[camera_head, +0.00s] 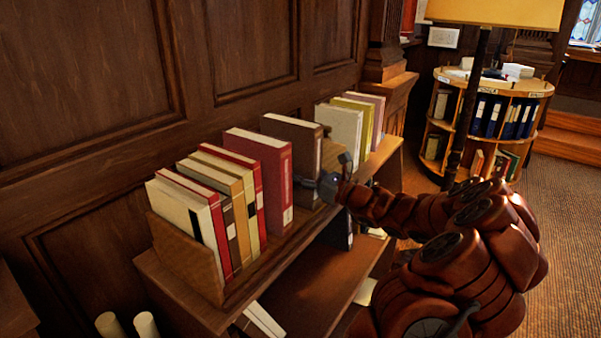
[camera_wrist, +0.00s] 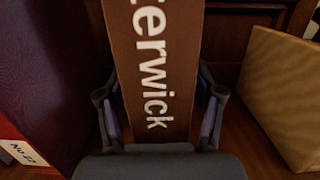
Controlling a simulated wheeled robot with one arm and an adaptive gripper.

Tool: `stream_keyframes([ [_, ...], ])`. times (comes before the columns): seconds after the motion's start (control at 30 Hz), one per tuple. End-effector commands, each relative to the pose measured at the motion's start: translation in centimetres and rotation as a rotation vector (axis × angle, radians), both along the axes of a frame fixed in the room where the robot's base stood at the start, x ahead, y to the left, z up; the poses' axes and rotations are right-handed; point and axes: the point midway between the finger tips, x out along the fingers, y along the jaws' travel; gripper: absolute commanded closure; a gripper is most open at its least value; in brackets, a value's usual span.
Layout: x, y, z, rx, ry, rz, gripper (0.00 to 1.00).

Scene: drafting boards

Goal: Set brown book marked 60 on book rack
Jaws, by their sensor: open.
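A brown book (camera_head: 293,143) stands upright on the wooden book rack (camera_head: 187,262), between a dark red book and a wooden panel. In the wrist view the brown book (camera_wrist: 155,60) fills the middle, its spine showing large white letters "erwick". I see no 60 on it in either view. My gripper (camera_head: 330,183) is at the book's lower front. In the wrist view my open gripper (camera_wrist: 160,118) has one finger on each side of the spine, with narrow gaps. The book's lower end is hidden behind the gripper's palm.
A dark red book (camera_head: 262,170) stands close on the left, labelled "No 22" in the wrist view (camera_wrist: 22,152). Several other books (camera_head: 205,200) stand further left. A tan wooden panel (camera_wrist: 285,95) is on the right. A round bookcase (camera_head: 487,115) stands behind.

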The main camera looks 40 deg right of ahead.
Motion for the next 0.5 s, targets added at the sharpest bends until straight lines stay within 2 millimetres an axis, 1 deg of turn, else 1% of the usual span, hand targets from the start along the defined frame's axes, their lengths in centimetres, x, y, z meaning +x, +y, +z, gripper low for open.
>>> stream_keyframes([
  [0.17,-2.0,-0.9,-0.4,-0.001,0.000,-0.004,0.34],
  [0.5,-6.6,-2.5,-1.2,0.000,0.001,-0.006,0.34],
])
